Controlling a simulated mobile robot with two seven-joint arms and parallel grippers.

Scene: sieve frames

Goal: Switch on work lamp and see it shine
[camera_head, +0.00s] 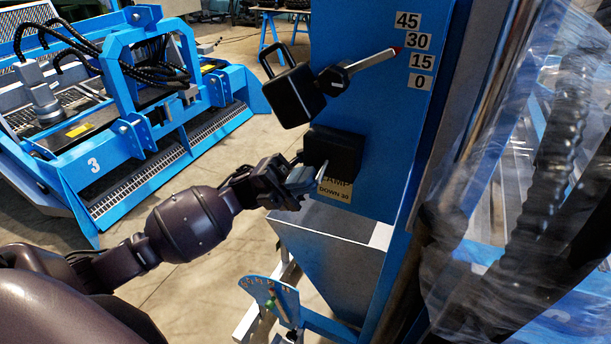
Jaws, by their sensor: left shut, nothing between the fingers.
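A black lamp-like box with a carrying handle (293,97) hangs tilted on the blue panel (350,105). No light shows on its visible side; its front is hidden. A pale pointer lever (372,63) beside it has a red tip near the 30 mark. Below is a black box (336,152) with a thin silver toggle (322,173) angled downward. A tan label (336,188) under it reads "DOWN 30", with "LAMP" partly covered. My left gripper (306,181) is shut and empty right beside the toggle; I cannot tell whether they touch. My right gripper is not in view.
A grey hopper (335,248) stands just below the gripper, with a blue dial plate (268,297) under it. Clear plastic sheeting (500,190) hangs at the right. A blue machine marked 3 (95,165) stands at the left. Bare floor (240,150) lies between.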

